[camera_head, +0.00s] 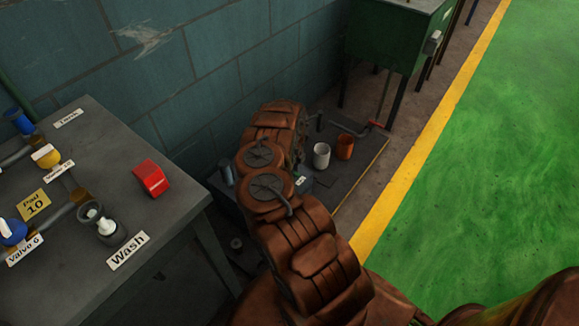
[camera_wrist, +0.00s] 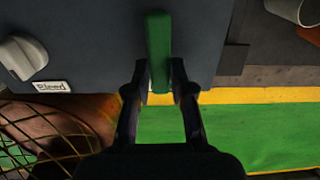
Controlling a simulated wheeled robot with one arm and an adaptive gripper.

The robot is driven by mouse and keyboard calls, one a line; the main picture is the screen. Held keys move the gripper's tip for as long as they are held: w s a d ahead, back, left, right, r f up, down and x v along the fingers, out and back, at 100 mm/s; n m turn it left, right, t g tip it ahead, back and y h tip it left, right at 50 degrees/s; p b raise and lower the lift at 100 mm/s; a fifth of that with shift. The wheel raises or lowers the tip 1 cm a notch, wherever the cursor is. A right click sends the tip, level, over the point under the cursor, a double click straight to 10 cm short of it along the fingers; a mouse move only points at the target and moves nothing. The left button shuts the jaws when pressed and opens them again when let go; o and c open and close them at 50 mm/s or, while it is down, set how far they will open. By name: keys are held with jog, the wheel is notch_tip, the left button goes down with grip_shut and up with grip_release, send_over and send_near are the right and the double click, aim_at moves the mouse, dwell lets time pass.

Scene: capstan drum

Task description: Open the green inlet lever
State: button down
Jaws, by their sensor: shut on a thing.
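The green lever (camera_wrist: 158,45) stands out against a dark grey surface in the wrist view. My gripper (camera_wrist: 160,80) has its two black fingers on either side of the lever's lower end and is shut on it. The lever lies roughly upright in that picture, its upper part clear of the fingers. In the head view my brown arm covers this area, and neither the lever nor my gripper can be made out there.
A grey knob (camera_wrist: 22,55) with a small label (camera_wrist: 52,87) sits left of the lever. A white cup (camera_head: 321,155) and an orange cup (camera_head: 345,147) stand beyond my arm. A grey table (camera_head: 150,215) with valves is at left. Green floor (camera_head: 500,170) at right is clear.

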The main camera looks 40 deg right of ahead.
dwell(0.6)
jog(key=c, duration=1)
grip_release()
notch_tip(320, 180, up, 12)
dwell(0.3)
